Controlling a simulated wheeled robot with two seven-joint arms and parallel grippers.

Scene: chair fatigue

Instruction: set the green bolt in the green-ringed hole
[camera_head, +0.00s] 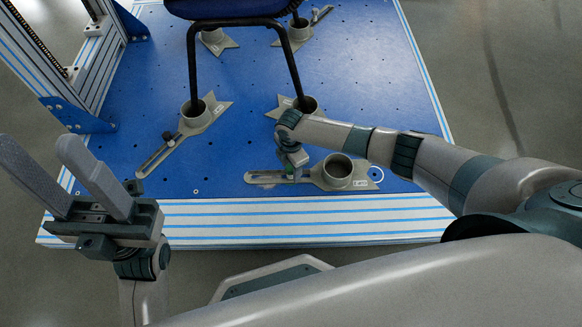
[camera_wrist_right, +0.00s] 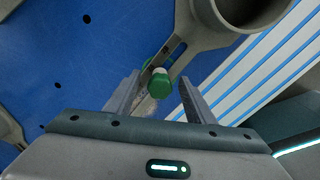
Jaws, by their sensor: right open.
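The green bolt (camera_wrist_right: 158,84) shows in the right wrist view, with a green head and a pale part beside it. It is at the slotted arm of a grey clamp foot (camera_wrist_right: 205,38); I cannot tell whether it sits in the slot. My right gripper (camera_wrist_right: 160,90) is open, its fingers on either side of the bolt with gaps. In the head view, my right gripper (camera_head: 291,172) is over the slotted arm of the front clamp foot (camera_head: 338,170) and mostly hides the bolt. My left gripper (camera_head: 38,145) is open and empty at the left.
The blue plate (camera_head: 230,130) has many small holes and a striped front edge (camera_head: 300,220). A chair's black legs (camera_head: 191,70) stand in other clamp feet (camera_head: 200,117). A striped post (camera_head: 75,80) stands at the left.

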